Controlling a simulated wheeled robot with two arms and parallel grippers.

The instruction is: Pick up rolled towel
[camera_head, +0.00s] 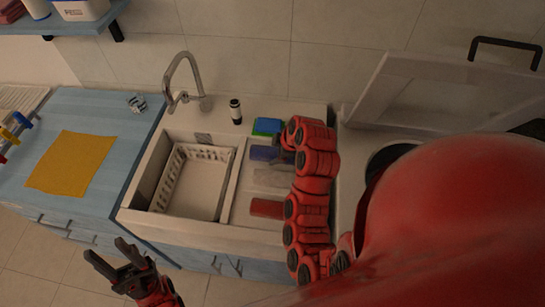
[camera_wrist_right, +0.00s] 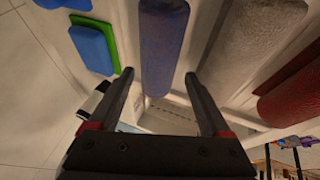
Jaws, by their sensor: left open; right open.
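Rolled towels lie side by side on the right part of the sink counter: a blue roll (camera_head: 262,153), a pale grey roll (camera_head: 270,176) and a red roll (camera_head: 266,208). In the right wrist view, the blue roll (camera_wrist_right: 163,40) lies beyond and between the fingertips of my open right gripper (camera_wrist_right: 158,76). The grey roll (camera_wrist_right: 250,45) and the red roll (camera_wrist_right: 293,95) are to its right. In the head view my right arm partly hides the rolls' right ends. My left gripper (camera_head: 106,249) is open and empty, in front of the cabinet at the lower left.
A blue-green sponge pair (camera_head: 266,126) lies just behind the blue roll. A small dark bottle (camera_head: 236,111) and the faucet (camera_head: 181,80) stand at the back. The sink holds a white basket (camera_head: 200,187). A yellow cloth (camera_head: 72,165) lies on the blue counter.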

